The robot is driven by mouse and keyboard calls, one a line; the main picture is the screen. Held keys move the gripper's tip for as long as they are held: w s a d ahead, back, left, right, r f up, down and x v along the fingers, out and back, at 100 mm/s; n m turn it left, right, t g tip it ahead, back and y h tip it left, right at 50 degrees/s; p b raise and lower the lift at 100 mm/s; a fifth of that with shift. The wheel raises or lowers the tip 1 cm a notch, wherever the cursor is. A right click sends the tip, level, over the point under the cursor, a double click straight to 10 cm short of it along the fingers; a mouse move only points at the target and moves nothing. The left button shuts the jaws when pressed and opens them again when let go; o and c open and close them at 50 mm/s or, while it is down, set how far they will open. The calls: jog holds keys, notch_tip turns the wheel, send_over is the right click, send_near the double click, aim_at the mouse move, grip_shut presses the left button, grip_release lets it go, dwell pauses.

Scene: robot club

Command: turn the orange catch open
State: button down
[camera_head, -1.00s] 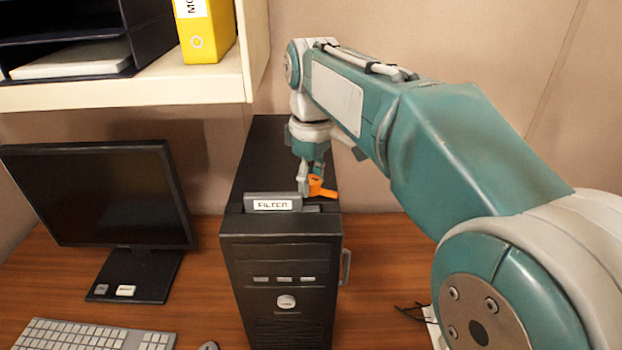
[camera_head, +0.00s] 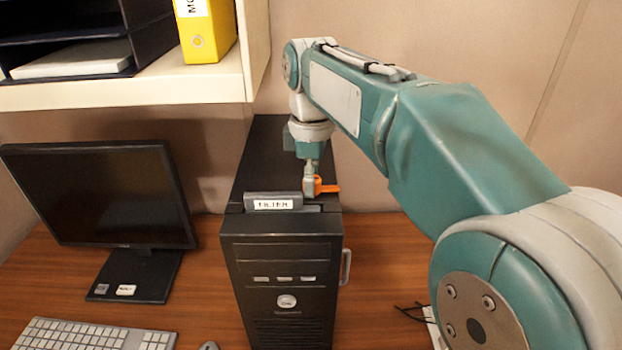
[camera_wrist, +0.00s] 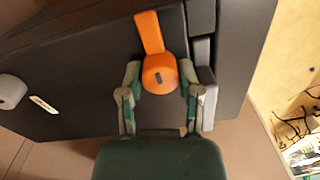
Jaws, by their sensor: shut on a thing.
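The orange catch (camera_head: 326,188) sits on top of the black computer tower (camera_head: 278,262), just behind the grey FILTER block (camera_head: 273,202). In the head view its lever points to the right. My gripper (camera_head: 311,190) is above the tower top, pointing down at the catch and partly hiding it. In the wrist view the catch's round knob (camera_wrist: 160,74) is between the two fingers of my gripper (camera_wrist: 160,78), which are shut on it. There the lever extends up from the knob.
A monitor (camera_head: 97,195) and keyboard (camera_head: 92,334) are on the wooden desk left of the tower. A shelf (camera_head: 130,95) with a yellow binder (camera_head: 205,30) overhangs at the upper left. The wall is close behind. Dark cables (camera_head: 410,312) lie right of the tower.

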jog(key=shift+f, duration=0.15)
jog(key=shift+c, duration=1.5)
grip_release()
notch_tip(320, 180, up, 12)
jog(key=shift+w, duration=0.3)
jog(key=shift+a, duration=0.1)
